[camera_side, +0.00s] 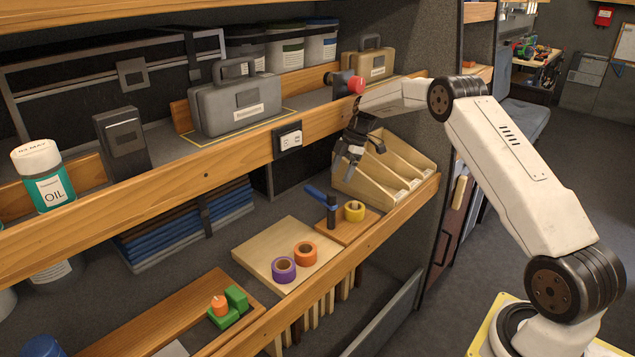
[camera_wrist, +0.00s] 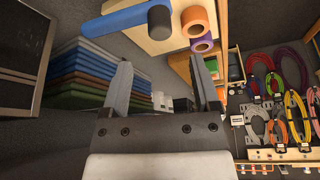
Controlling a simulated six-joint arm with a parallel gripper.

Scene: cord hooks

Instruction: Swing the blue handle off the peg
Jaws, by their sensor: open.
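The blue handle (camera_side: 315,193) sticks out toward the upper left from the top of a short dark upright peg (camera_side: 331,213). In the wrist view the blue handle (camera_wrist: 112,23) lies across the upper left, with its right end at the dark peg (camera_wrist: 159,20). I cannot tell how the two are joined. My gripper (camera_side: 346,163) hangs above and a little to the right of the handle in the side view, clear of it. In the wrist view its two fingers (camera_wrist: 160,78) stand apart with nothing between them.
A yellow tape roll (camera_side: 354,211) stands right beside the peg. Orange (camera_side: 305,253) and purple (camera_side: 283,269) rolls sit on a pale board. A wooden bin (camera_side: 385,170) is behind my gripper. The upper shelf edge (camera_side: 215,168) runs overhead, with a red button (camera_side: 356,84) near my arm.

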